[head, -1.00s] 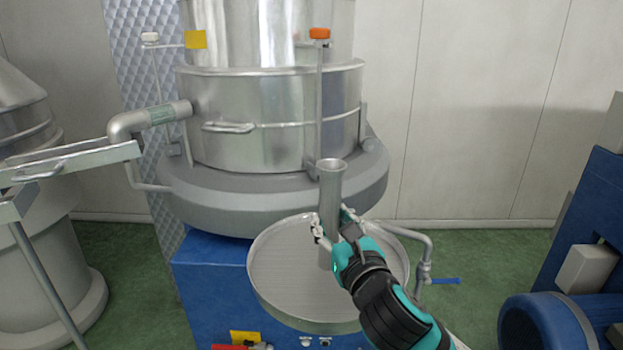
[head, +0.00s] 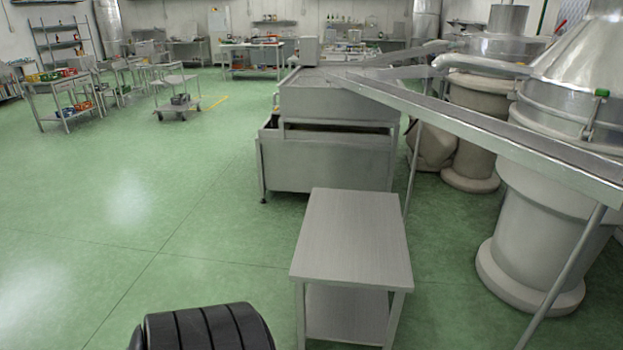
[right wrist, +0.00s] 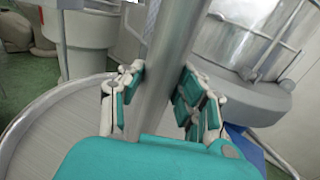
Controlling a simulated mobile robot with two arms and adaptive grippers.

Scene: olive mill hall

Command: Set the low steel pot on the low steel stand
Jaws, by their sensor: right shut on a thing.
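The low steel stand (head: 350,240), a small table with a flat brushed top and a lower shelf, is near in the head view, right of centre. Its top is bare. My left gripper is not in view.
In the right wrist view a round steel tray (right wrist: 40,135) lies below the held vessel. In the head view a large steel machine (head: 330,150) stands behind the stand, and a sloping steel chute (head: 500,135) runs to its right.

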